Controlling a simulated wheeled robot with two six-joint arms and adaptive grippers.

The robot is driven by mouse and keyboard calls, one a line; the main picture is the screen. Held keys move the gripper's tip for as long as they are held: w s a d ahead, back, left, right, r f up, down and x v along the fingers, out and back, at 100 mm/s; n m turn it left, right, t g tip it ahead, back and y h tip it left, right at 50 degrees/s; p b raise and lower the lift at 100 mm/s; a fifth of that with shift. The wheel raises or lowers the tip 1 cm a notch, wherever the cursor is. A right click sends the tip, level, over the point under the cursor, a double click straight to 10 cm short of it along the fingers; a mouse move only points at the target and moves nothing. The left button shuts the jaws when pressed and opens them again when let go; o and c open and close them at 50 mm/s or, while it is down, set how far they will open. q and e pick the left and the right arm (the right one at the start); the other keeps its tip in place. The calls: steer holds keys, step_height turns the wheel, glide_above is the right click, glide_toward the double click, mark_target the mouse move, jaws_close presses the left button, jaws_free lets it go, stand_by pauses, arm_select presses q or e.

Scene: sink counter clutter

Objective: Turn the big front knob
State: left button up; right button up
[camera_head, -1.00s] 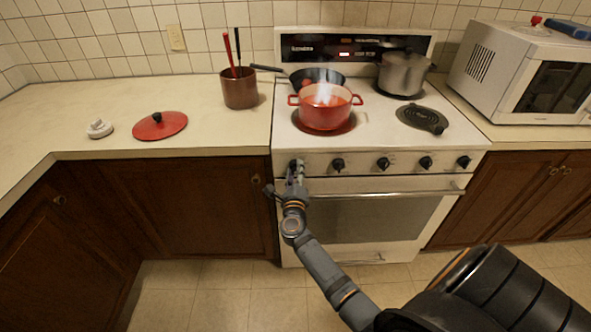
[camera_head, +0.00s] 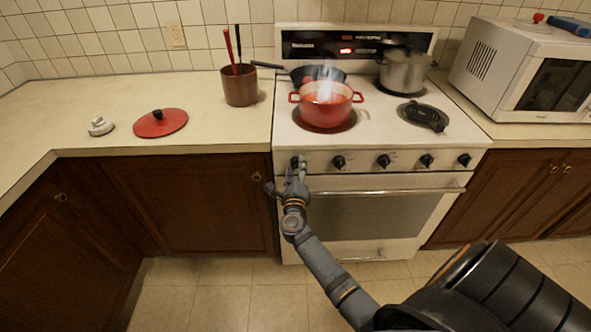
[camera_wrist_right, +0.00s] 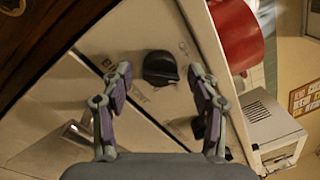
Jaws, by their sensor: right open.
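Several black knobs line the front panel (camera_head: 360,159) of the white stove. The leftmost front knob (camera_head: 297,161) has my right gripper (camera_head: 298,172) just in front of and below it. In the right wrist view this black knob (camera_wrist_right: 160,67) sits between the two spread fingers of my right gripper (camera_wrist_right: 160,82), with a gap on each side. The gripper is open and does not visibly touch the knob. A second knob (camera_head: 338,162) is to the right. My left gripper is not in view.
A steaming red pot (camera_head: 325,107) stands on the front left burner. A dark pan (camera_head: 319,74) and a grey pot (camera_head: 403,72) stand behind. The oven handle (camera_head: 390,192) runs just below the knobs. A red lid (camera_head: 160,123) lies on the left counter.

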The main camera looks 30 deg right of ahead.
steer(key=v, duration=1.2)
steer(key=s+a+f+n+g+y+p, duration=0.1)
steer(key=s+a+f+n+y, duration=0.15)
steer(key=f+n, duration=0.5)
steer(key=s+a+f+n+g+y+p, duration=0.1)
steer(key=s+a+f+n+y, duration=0.25)
steer(key=f, duration=0.65)
steer(key=s+a+f+n+g+y+p, duration=0.1)
steer(key=a+f+n+y, duration=0.15)
steer(key=f+n, duration=0.6)
steer(key=s+d+f+n+g, duration=0.2)
steer(key=s+f, duration=0.4)
steer(key=s, duration=0.5)
steer(key=s+d+f+n+g+y+p, duration=0.1)
steer(key=s+f+n+g, duration=0.4)
steer(key=s, duration=0.5)
steer(key=s+d+f+n+g+p, duration=0.1)
steer(key=s+d+f+n+g, duration=0.3)
steer(key=s+f, duration=0.3)
steer(key=s+n, duration=0.1)
steer(key=s, duration=0.3)
steer(key=shift+s+n, duration=0.35)
